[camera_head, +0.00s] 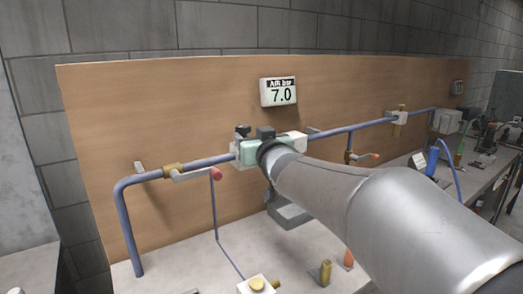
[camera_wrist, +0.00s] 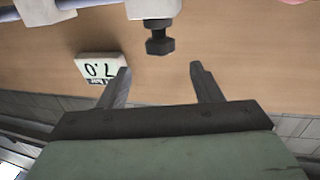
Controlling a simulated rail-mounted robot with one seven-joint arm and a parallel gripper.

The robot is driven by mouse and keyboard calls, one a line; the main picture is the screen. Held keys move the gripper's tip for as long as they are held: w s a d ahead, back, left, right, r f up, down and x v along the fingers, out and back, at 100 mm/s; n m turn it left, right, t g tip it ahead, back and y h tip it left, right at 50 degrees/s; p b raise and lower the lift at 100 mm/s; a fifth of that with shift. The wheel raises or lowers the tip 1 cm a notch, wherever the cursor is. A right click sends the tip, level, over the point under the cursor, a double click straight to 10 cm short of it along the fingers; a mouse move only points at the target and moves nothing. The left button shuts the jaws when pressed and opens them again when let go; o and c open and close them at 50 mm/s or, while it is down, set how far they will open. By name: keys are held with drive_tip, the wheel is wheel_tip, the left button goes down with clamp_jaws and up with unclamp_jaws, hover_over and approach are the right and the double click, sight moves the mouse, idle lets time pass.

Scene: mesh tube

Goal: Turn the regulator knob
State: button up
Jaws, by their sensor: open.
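The regulator knob, a small black knob (camera_wrist: 159,38), sticks out of a pale block (camera_wrist: 153,8) on the pipe in the wrist view. In the head view a dark knob (camera_head: 243,131) shows on top of a pale block on the blue pipe. My gripper (camera_wrist: 160,68) is open and empty. Its two fingers point towards the knob, which lies roughly in line with the gap, just beyond the fingertips and apart from them. In the head view my arm and hand cover part of the regulator, and the fingertips cannot be made out. A white display (camera_head: 278,92) reads 7.0.
The blue pipe (camera_head: 340,130) runs along a wooden back panel (camera_head: 160,100). A red-tipped valve lever (camera_head: 216,174) is at the left and another (camera_head: 374,156) at the right. A brass fitting (camera_head: 325,273) and a red-orange one (camera_head: 348,259) stand on the bench.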

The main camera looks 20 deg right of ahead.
drive_tip(key=s, duration=0.6)
drive_tip(key=shift+d, duration=0.25)
drive_tip(key=shift+s, duration=0.1)
drive_tip(key=s+f+g+h+p, duration=0.1)
drive_tip(key=s+f+g, duration=0.2)
drive_tip(key=f, duration=0.3)
drive_tip(key=s+f+m+g+p, duration=0.1)
drive_tip(key=s+f+g, duration=0.2)
drive_tip(key=f, duration=0.3)
drive_tip(key=s+f+g+h+p, duration=0.1)
drive_tip(key=s+f+g, duration=0.2)
drive_tip(key=f, duration=0.3)
drive_tip(key=s+a+f+g, duration=0.1)
drive_tip(key=s+f+g, duration=0.3)
drive_tip(key=s, duration=0.4)
drive_tip(key=s+a+f+g+y+p, duration=0.1)
drive_tip(key=s+f+g, duration=0.3)
drive_tip(key=s, duration=0.5)
drive_tip(key=shift+s+a+f+n+g+p, duration=0.15)
drive_tip(key=shift+a+f+n+g+p, duration=0.15)
drive_tip(key=shift+a+f, duration=0.2)
